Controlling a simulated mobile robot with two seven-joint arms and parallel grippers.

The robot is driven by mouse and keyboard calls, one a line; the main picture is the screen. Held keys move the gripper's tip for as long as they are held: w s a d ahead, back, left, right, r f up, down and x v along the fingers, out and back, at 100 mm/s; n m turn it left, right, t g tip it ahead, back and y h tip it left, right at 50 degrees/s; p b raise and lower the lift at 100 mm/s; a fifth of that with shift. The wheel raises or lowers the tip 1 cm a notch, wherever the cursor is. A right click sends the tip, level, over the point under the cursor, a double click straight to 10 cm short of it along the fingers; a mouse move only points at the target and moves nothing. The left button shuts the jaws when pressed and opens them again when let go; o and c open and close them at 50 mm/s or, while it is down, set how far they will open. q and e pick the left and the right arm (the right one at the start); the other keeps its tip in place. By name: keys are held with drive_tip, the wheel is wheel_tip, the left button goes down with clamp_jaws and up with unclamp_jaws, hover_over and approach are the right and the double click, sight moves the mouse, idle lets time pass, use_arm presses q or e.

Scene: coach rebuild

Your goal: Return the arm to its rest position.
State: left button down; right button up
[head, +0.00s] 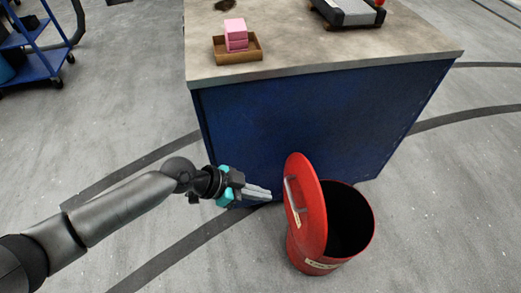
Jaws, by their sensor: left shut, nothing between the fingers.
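My left arm comes in from the lower left of the head view, stretched toward the middle. My left gripper (258,192) is shut and empty. In the picture its fingertips are just left of the tilted lid (306,205) of a red bin; I cannot tell whether they touch it. The lid stands steeply at the left side of the bin, with a handle on its outer face. The red bin (362,232) stands on the floor with its dark mouth open. My right gripper is not in view.
A blue workbench (310,125) with a pale top stands behind the bin. On it are a brown tray (238,57) with pink blocks (236,35) and a grey-black device (348,12). A blue cart (38,65) stands at upper left. The floor at left is largely clear.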

use_arm(q)
drive_tip(key=w+a+f+n+t+y, duration=0.1)
drive_tip(key=a+f+n+t+y, duration=0.2)
drive_tip(key=a+f+n+y, duration=0.8)
drive_tip(key=s+a+f+g, duration=0.1)
drive_tip(key=s+a+f, duration=0.2)
drive_tip(key=s+f, duration=0.4)
drive_tip(key=s+a+f+n+g, duration=0.1)
drive_tip(key=s+a+f, duration=0.2)
drive_tip(key=s+f, duration=0.3)
drive_tip(key=s+a+f+g+h, duration=0.1)
drive_tip(key=s+a+f, duration=0.3)
drive_tip(key=s, duration=1)
wheel_tip(320, 180, down, 4)
drive_tip(key=shift+r+p, duration=0.15)
drive_tip(key=shift+p, duration=0.2)
